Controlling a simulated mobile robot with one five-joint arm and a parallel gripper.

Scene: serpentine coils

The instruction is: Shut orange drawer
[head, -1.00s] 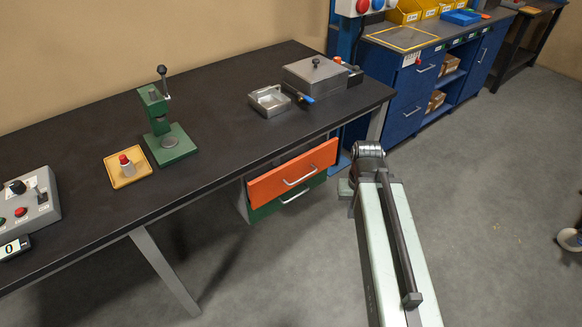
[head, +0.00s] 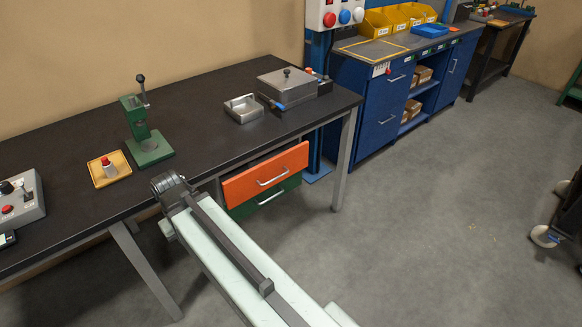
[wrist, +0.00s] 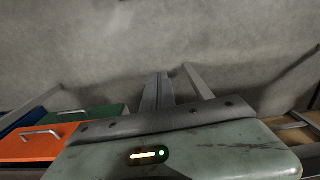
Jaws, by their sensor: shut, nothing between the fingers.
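The orange drawer (head: 264,174) sits under the dark workbench, above a green drawer (head: 266,197). Its front stands out past the green one, and a little of its inside shows behind the top edge, so it is partly open. It has a pale bar handle. In the wrist view the orange front (wrist: 38,146) is at the lower left, beside the green one (wrist: 92,114). My gripper (wrist: 158,78) shows in the wrist view as shut, empty fingers, to the right of the drawer fronts and apart from them. In the head view my arm hides the fingers.
The workbench (head: 62,150) carries a green press (head: 146,140), a yellow tray (head: 122,177), a metal tray (head: 243,110) and a metal box (head: 287,84). Bench legs stand either side of the drawers. Blue cabinets (head: 380,112) are at the right. Open grey floor lies in front.

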